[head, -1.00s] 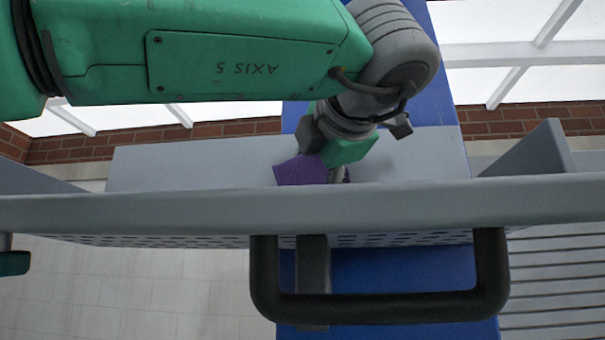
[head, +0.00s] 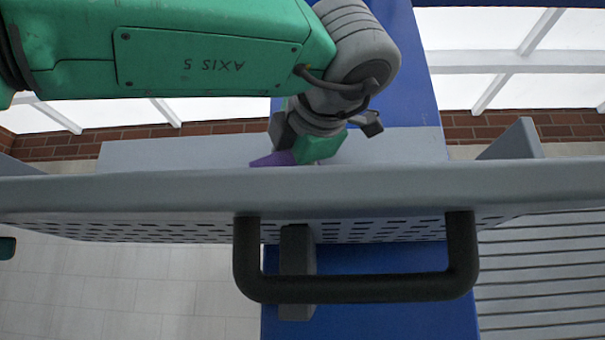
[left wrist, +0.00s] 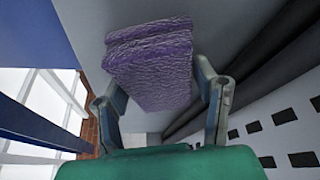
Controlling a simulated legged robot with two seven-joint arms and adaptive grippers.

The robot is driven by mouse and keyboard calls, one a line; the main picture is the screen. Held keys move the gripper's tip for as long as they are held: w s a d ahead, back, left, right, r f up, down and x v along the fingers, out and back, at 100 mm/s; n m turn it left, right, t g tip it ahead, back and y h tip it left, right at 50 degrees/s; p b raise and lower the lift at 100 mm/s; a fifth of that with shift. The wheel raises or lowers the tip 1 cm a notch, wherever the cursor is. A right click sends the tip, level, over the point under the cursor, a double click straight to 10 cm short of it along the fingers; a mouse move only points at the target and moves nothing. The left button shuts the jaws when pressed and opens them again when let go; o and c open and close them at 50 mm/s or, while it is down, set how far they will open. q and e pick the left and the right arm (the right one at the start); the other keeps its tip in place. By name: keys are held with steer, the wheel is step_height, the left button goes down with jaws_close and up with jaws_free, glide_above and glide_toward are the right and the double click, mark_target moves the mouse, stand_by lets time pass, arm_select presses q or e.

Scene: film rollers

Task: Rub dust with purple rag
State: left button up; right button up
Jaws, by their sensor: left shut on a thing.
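The purple rag (left wrist: 150,65) is a folded, wrinkled block between the two fingers of my left gripper (left wrist: 160,100) in the left wrist view. The gripper is shut on it. In the head view only a corner of the rag (head: 272,159) shows beside my left gripper (head: 300,158), behind the grey panel's top edge. The fingertips are mostly hidden there. A grey surface lies just beyond the rag in the left wrist view; whether the rag touches it I cannot tell. I cannot make out any dust. My right gripper is not in view.
A grey slotted panel (head: 400,190) with a black handle (head: 355,288) crosses the head view in front of the gripper. A blue structure (head: 390,322) stands below and behind it. Dark rollers (left wrist: 250,70) lie right of the gripper in the left wrist view.

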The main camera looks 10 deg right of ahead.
arm_select(q)
steer(key=shift+w+a+b, duration=0.2)
steer(key=shift+a+b, duration=0.2)
steer(key=shift+a, duration=0.45)
steer(key=shift+w+a+f+b, duration=0.1)
steer(key=shift+w+a+b, duration=0.1)
steer(key=shift+a, duration=0.5)
steer(key=shift+w+a+r+b, duration=0.1)
steer(key=shift+a+b, duration=0.1)
steer(key=shift+a, duration=0.55)
steer(key=shift+w+a+f+b, duration=0.1)
steer(key=shift+a+b, duration=0.1)
steer(key=shift+a, duration=0.5)
steer(key=shift+w+a+b, duration=0.15)
steer(key=shift+a+b, duration=0.05)
steer(key=shift+a, duration=0.65)
steer(key=shift+w+a+b, duration=0.15)
steer(key=shift+a, duration=0.7)
steer(key=shift+w+a, duration=0.2)
steer(key=shift+a, duration=0.75)
steer(key=shift+w+a, duration=0.2)
steer(key=shift+a, duration=0.7)
